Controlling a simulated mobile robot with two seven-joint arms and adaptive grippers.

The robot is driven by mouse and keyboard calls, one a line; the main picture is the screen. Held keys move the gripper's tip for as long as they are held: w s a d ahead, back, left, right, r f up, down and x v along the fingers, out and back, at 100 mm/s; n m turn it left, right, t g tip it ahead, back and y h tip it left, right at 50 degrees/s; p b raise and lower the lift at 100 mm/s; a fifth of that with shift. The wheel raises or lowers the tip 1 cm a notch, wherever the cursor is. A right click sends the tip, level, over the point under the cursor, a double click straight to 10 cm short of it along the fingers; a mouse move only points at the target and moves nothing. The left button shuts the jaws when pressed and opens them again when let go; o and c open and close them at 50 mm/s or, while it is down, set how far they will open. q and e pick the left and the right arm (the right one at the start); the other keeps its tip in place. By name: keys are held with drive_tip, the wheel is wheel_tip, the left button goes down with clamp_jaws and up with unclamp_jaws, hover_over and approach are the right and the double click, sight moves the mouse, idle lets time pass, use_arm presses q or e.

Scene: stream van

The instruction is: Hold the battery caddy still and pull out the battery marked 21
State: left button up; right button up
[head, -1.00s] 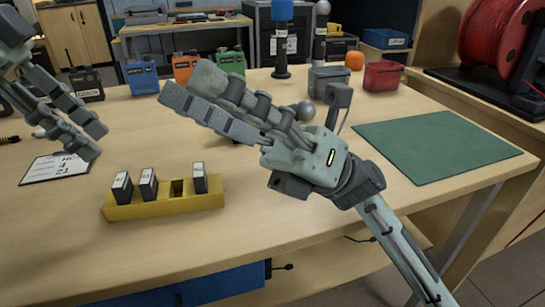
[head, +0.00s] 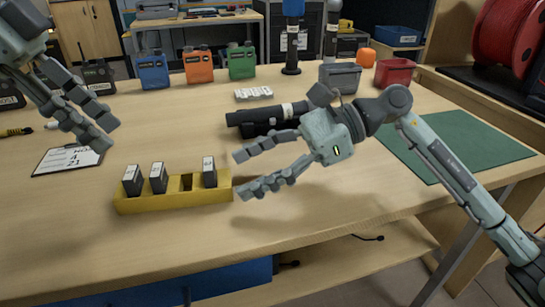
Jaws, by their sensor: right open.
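The yellow battery caddy (head: 160,205) sits on the front left of the table. Three dark batteries with white labels stand upright in it: a left one (head: 132,181), a second one (head: 158,178) and a right one (head: 209,172). The slot between the second and right ones is empty. The label numbers are too small to read. My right gripper (head: 241,174) is open and empty, its fingertips just right of the caddy's right end, pointing left. My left gripper (head: 109,134) is open and empty, above the table behind and left of the caddy.
A note card (head: 68,160) with "21" on it lies behind the caddy at left. A black cylinder (head: 268,117) and white strip (head: 254,94) lie behind my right gripper. Radios stand along the back. A green mat (head: 470,157) lies at right. The table's front edge is close to the caddy.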

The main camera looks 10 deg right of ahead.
sight(156, 169)
drive_tip(key=shift+x, duration=1.25)
use_arm(q)
drive_tip(key=shift+o, duration=0.5)
use_arm(e)
drive_tip(key=c, duration=1.3)
use_arm(q)
drive_tip(key=shift+o, duration=1.2)
drive_tip(key=shift+d+r, duration=0.1)
use_arm(e)
drive_tip(key=shift+o, duration=0.2)
use_arm(q)
drive_tip(key=shift+o, duration=1)
drive_tip(key=d+r+m+y, duration=0.1)
drive_tip(key=d+r+y, duration=0.2)
drive_tip(key=d+y, duration=0.1)
drive_tip(key=shift+w+d+r+g+y, duration=0.2)
drive_tip(key=shift+w+d+g+y, duration=0.1)
drive_tip(key=shift+d, duration=0.2)
drive_tip(key=shift+y, duration=0.6)
drive_tip(key=f, duration=1.1)
drive_tip(key=shift+d+f, duration=0.1)
drive_tip(key=shift+d, duration=0.15)
clamp_jaws()
